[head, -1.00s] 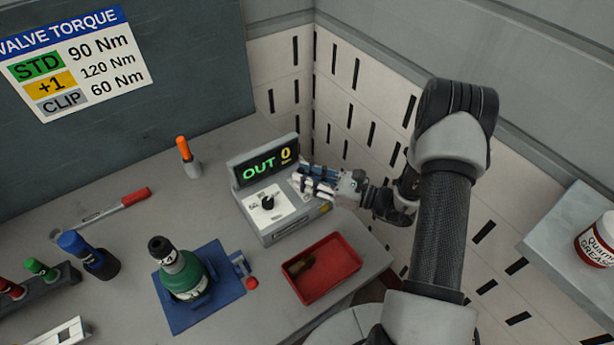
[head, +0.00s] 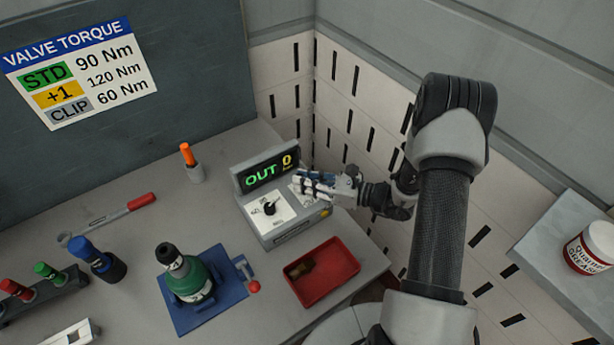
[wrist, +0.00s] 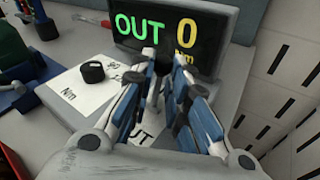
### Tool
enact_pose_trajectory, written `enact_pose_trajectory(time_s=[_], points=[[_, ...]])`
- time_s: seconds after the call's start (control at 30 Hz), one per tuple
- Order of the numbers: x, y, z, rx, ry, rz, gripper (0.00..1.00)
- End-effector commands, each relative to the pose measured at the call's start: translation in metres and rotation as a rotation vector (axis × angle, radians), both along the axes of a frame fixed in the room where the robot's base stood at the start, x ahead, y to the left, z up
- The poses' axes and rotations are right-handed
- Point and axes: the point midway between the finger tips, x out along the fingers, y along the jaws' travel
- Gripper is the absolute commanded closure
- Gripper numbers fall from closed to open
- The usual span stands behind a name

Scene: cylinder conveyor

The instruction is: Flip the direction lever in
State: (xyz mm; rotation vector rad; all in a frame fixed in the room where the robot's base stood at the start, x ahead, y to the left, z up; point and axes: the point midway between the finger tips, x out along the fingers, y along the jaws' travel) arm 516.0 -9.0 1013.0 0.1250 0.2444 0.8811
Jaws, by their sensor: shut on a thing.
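The grey control box (head: 285,232) stands on the bench with a display (head: 267,171) reading "OUT" in green and "0" in yellow. A black knob (head: 269,208) sits on its white dial plate; the knob also shows in the wrist view (wrist: 92,72). My gripper (head: 305,184) is at the right part of the box top, just in front of the display. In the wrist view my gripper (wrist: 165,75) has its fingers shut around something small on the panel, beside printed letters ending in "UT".
A red tray (head: 328,281) with small brownish parts lies in front of the box. A green bottle-like cylinder (head: 187,277) stands on a blue fixture (head: 222,305) to the left. A slotted wall is close on the right.

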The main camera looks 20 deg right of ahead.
Motion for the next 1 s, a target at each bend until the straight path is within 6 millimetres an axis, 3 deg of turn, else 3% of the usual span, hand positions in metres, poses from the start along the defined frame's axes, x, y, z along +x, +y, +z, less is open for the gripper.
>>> enact_pose_trajectory(time_s=[0.4, 0.43, 0.57, 1.0], points=[[0.0019, 0.0004, -0.0007, -0.016, 0.049, 0.0, 1.0], [0.0019, 0.0004, -0.0007, -0.016, 0.049, 0.0, 0.83], [0.0019, 0.0004, -0.0006, -0.016, 0.047, 0.0, 0.74], [-0.0027, -0.0064, 0.0014, -0.016, 0.047, -0.003, 0.73]])
